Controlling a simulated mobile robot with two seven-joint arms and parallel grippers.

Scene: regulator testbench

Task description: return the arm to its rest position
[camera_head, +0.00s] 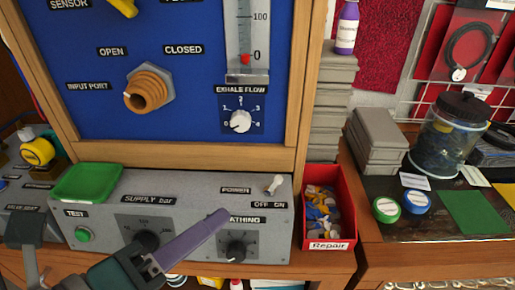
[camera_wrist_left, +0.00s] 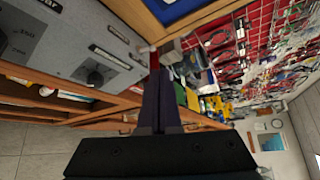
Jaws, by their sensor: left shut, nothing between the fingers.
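My left gripper (camera_head: 220,217) is shut with nothing between its fingers. It comes in from the bottom left in the head view, its purple-grey fingers pointing up and right in front of the grey control box (camera_head: 265,185). The fingertips show just left of the BREATHING knob (camera_head: 236,250) and cover part of its label; whether they touch the box cannot be told. In the left wrist view the closed fingers (camera_wrist_left: 160,75) stand side by side, with the box's face (camera_wrist_left: 65,40) to their left. My right gripper is in neither view.
A blue panel (camera_head: 200,80) in a wooden frame stands behind the box. A green tray (camera_head: 87,182) sits on the box's left end. A red Repair bin (camera_head: 329,243) stands to its right. A lidded jar (camera_head: 450,135) and grey cases (camera_head: 377,140) stand farther right.

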